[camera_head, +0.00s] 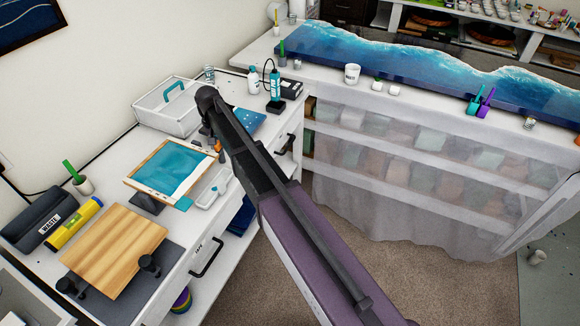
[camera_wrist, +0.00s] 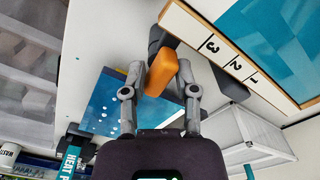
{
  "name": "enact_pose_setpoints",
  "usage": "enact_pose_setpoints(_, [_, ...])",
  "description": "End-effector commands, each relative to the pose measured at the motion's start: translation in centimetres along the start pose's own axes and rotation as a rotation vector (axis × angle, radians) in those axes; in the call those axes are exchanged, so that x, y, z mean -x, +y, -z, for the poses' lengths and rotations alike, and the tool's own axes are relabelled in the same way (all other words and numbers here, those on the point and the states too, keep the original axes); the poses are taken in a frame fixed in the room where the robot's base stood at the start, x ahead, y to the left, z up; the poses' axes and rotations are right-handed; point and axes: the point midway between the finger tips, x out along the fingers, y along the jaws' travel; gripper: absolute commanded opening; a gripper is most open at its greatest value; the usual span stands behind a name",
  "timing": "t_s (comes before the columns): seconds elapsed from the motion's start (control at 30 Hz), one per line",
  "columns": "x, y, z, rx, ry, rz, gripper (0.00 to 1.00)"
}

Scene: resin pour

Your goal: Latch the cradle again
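A wood-framed panel with a blue pour (camera_head: 172,168) sits raised on a dark stand on the white bench; I take it for the cradle. In the wrist view its pale strip (camera_wrist: 212,48) marked 1, 2 and 3 shows at top right. A small orange piece (camera_head: 218,146) is by its far right corner, with my gripper (camera_head: 208,98) above and beyond it. In the wrist view this orange piece (camera_wrist: 161,72) lies between the fingertips of my gripper (camera_wrist: 161,78). The fingers are partly drawn in close to both its sides. I cannot tell whether they touch it.
A white wire basket (camera_head: 165,122) stands behind the panel. A blue speckled sheet (camera_head: 250,122) and a teal heat tool (camera_head: 275,88) are to the right.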

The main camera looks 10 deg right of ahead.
Motion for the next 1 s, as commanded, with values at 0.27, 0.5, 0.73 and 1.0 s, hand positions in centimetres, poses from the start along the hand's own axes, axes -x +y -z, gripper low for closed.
enact_pose_setpoints(0.27, [0.0, 0.0, 0.0, 0.183, 0.000, 0.000, 0.37])
enact_pose_setpoints(0.5, [0.0, 0.0, 0.0, 0.342, -0.001, 0.000, 0.37])
enact_pose_setpoints(0.73, [0.0, 0.0, 0.0, 0.493, 0.000, 0.000, 0.37])
enact_pose_setpoints(1.0, [1.4, 0.0, 0.0, 0.601, 0.000, 0.000, 0.37])
